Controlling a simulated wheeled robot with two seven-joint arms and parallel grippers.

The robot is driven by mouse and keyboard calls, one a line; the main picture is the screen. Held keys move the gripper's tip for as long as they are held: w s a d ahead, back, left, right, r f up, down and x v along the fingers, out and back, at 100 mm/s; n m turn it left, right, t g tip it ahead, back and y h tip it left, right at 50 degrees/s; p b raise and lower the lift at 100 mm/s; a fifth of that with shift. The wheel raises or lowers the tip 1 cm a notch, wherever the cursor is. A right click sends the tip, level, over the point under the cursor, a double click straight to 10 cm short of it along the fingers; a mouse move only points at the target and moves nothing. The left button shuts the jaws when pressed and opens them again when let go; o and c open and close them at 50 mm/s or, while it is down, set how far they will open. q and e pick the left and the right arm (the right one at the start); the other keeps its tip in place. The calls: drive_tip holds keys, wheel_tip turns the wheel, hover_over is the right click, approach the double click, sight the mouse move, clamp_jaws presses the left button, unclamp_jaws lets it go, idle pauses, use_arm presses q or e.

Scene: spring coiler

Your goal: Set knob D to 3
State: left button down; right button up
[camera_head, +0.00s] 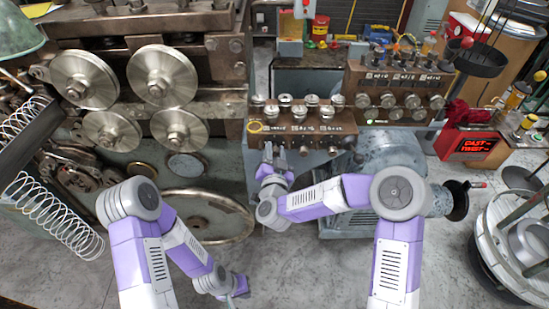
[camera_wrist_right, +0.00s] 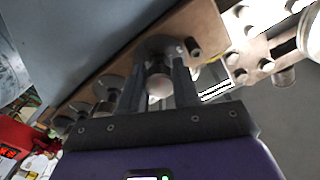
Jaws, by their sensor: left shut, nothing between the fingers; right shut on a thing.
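A brown control panel (camera_head: 345,124) with several round metal knobs stands at the middle of the head view. Its labels are too small to read, so I cannot tell which knob is D or its setting. My right gripper (camera_head: 268,152) reaches up to the panel's lower left part. In the right wrist view my right gripper (camera_wrist_right: 158,88) has its two fingers on either side of a round knob (camera_wrist_right: 160,86), shut on it. The knob's pointer and scale are not readable. My left gripper (camera_head: 240,287) hangs low over the floor, shut and empty, apart from the panel.
Large metal rollers (camera_head: 163,76) and coiled wire springs (camera_head: 55,215) are at the left. A second knob panel (camera_head: 400,100) is behind to the right. A red display box (camera_head: 470,146) stands further right. In the wrist view, more knobs (camera_wrist_right: 107,88) line up left of the held one.

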drive_tip(key=m+b, duration=0.8)
drive_tip(key=shift+f, duration=0.15)
drive_tip(key=shift+m+b, duration=1.2)
drive_tip(key=shift+b, duration=0.2)
drive_tip(key=o, duration=0.8)
drive_tip(key=shift+c, duration=0.2)
drive_tip(key=s, duration=0.7)
drive_tip(key=shift+s+p, duration=0.35)
drive_tip(key=shift+p, duration=0.05)
